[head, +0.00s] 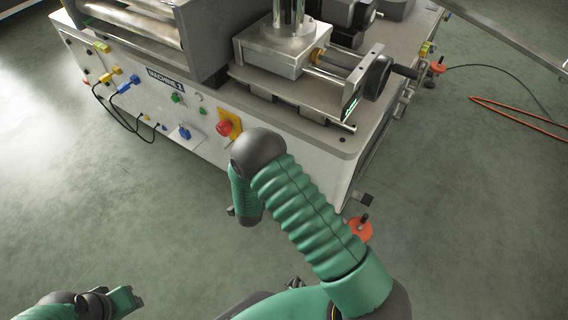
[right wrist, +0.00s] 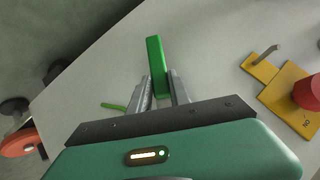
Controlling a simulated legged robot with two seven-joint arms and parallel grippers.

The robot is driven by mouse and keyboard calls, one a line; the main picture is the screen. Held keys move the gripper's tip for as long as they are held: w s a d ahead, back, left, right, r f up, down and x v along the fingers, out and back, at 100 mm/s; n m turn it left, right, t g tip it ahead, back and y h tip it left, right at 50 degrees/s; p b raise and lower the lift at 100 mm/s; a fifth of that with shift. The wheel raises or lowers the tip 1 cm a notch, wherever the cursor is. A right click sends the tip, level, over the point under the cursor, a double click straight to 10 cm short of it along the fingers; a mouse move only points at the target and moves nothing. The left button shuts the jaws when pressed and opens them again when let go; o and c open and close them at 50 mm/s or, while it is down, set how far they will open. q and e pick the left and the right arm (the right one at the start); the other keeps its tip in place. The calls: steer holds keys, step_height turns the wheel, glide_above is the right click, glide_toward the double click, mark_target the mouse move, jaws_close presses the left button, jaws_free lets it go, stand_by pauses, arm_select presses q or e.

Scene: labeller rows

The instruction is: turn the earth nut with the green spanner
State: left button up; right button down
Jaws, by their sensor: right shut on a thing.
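A green spanner (right wrist: 157,65) stands between the two fingers of my right gripper (right wrist: 163,88) in the right wrist view. The gripper is shut on it, and its free end points away towards the machine's pale panel. A thin green piece (right wrist: 113,106), possibly an earth wire, shows left of the fingers. I cannot make out the earth nut; the spanner or fingers may hide it. In the head view my right arm hides most of the right gripper and the spanner. My left gripper (head: 138,298) is at the bottom left, over the floor; its opening is unclear.
The machine (head: 85,55) carries plugs and cables on its front panel. A red button (head: 224,128) on a yellow plate (right wrist: 278,97) lies right of the gripper in the right wrist view. Orange feet (head: 359,229) stand at the machine's base. The floor in front is clear.

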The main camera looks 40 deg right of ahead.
steer(key=shift+a+f+b, duration=0.15)
steer(key=shift+a+f, duration=0.3)
steer(key=shift+a, duration=0.3)
steer(key=shift+a+f+b, duration=0.15)
steer(key=shift+a+f, duration=0.25)
steer(key=shift+a, duration=0.35)
